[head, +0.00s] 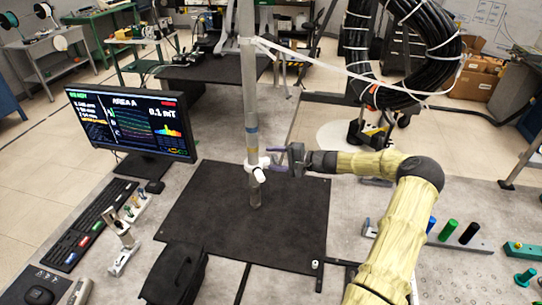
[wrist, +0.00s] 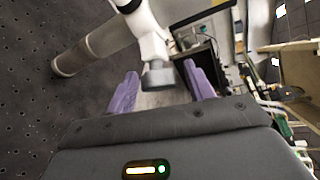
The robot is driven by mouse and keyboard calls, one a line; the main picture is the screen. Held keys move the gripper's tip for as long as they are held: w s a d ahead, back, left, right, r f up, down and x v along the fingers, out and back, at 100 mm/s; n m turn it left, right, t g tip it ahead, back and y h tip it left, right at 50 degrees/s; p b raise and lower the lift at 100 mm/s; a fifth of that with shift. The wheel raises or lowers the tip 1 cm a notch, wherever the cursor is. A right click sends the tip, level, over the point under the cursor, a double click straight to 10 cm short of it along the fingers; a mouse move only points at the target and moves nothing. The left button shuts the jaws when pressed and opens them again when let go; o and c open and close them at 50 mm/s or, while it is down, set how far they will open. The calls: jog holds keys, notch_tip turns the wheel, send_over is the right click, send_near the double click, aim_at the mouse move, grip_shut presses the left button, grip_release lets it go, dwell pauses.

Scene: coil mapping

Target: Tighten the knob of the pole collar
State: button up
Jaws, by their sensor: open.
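The grey pole (head: 251,100) stands upright, with the white pole collar (head: 254,167) low on it. In the wrist view the pole (wrist: 95,52) runs aslant and the white collar (wrist: 147,32) juts from it. The collar's grey knob (wrist: 158,76) points towards my gripper. My gripper (head: 272,162) reaches in from the right, level with the collar. Its purple fingers are apart, and in the wrist view my gripper (wrist: 161,70) has the knob between its fingertips. Gaps show on both sides of the knob. The knob is too small to tell in the head view.
A black mat (head: 200,215) lies under the pole. A monitor (head: 132,122) and keyboard (head: 95,220) stand at the left, a black bin (head: 175,275) at the front. Black cable coils (head: 420,75) hang at the upper right, with a white strap running to the pole.

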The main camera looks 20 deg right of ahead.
jog(key=shift+x, duration=0.8)
jog(key=c, duration=1)
